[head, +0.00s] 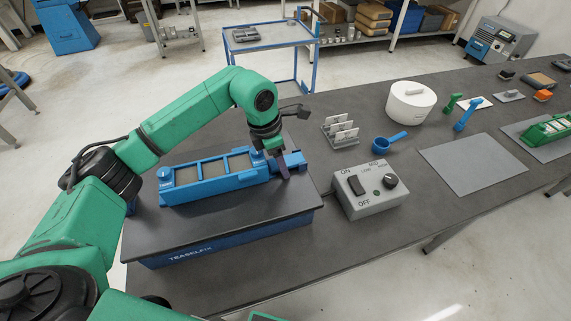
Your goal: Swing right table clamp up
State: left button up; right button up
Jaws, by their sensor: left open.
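A blue clamping fixture (213,181) lies on a dark raised board (240,211) marked TEASELFIX. Its right table clamp (294,160) is the blue block at the right end. A second blue clamp (165,175) is at the left end. My left gripper (282,170) points down at the right end of the fixture, close beside the right clamp. It is open, its dark fingers partly overlapping the clamp area. Whether a finger touches the clamp cannot be told. My right gripper is not in view.
A grey switch box (370,193) stands right of the board. A grey mat (475,163) lies bare further right. The board's front is clear.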

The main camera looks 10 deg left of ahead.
aim_at(291, 160)
pick_arm(q)
jog(key=shift+s+f, duration=0.2)
jog(key=shift+f, duration=0.45)
jog(key=shift+a, duration=0.1)
grip_shut()
jog(key=shift+w+r+p, duration=0.3)
jog(key=shift+r+p, duration=0.1)
jog(key=shift+r, duration=0.35)
jog(key=shift+w, duration=0.1)
jog(key=shift+w+d+r+p, duration=0.2)
jog(key=shift+d+r+p, duration=0.15)
jog(key=shift+r, duration=0.35)
jog(key=shift+w+d+r+p, duration=0.1)
jog(key=shift+d+r+p, duration=0.15)
jog(key=shift+r, duration=0.3)
jog(key=shift+w+d+r+p, duration=0.15)
jog(key=shift+r+p, duration=0.1)
jog(key=shift+r, duration=0.25)
jog(key=shift+s, duration=0.1)
jog(key=shift+d+r, duration=0.1)
